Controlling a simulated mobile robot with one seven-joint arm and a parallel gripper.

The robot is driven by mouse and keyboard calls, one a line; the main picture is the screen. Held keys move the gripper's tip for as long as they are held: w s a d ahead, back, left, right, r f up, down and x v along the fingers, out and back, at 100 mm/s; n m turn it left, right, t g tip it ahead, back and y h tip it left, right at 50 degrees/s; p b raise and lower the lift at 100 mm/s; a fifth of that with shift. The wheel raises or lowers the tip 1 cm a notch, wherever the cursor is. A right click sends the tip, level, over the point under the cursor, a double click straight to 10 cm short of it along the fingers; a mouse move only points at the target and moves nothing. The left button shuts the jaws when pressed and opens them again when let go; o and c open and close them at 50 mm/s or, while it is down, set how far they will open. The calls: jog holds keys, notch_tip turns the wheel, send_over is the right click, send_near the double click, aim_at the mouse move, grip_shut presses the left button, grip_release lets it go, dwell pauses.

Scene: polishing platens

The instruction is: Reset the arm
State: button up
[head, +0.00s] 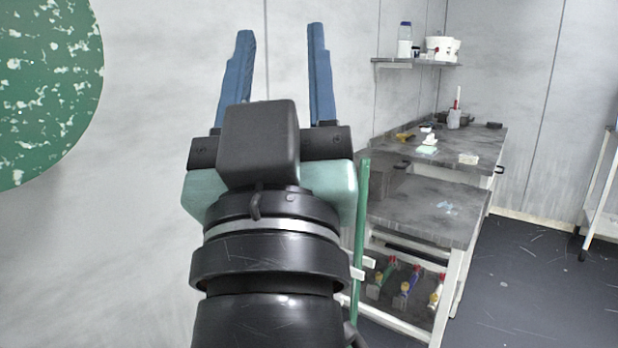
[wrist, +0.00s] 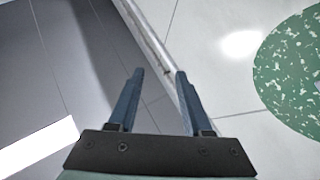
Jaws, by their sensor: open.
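My gripper (head: 281,62) is raised in front of the pale wall in the head view, its two blue fingers pointing up and spread apart. It is open with nothing between the fingers. In the wrist view, my gripper (wrist: 156,88) also shows open and empty, with a pale rail or edge (wrist: 150,45) and plain wall or ceiling panels beyond it. The black wrist and arm links below it are mine.
A green white-speckled disc (head: 45,85) is at the upper left; it also shows in the wrist view (wrist: 290,65). A wall shelf (head: 415,63) holds containers. Dark floor (head: 540,280) is open at right.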

jog(key=s+d+r+m+t+h, duration=0.1)
jog(key=s+d+r+m+t, duration=0.15)
jog(key=s, duration=0.25)
notch_tip(320, 180, up, 32)
jog(key=p, duration=3.1)
jog(key=shift+w+a+f+n+g+p, duration=0.2)
jog(key=shift+a+n+g+p, duration=0.1)
jog(key=shift+n+g+p, duration=0.15)
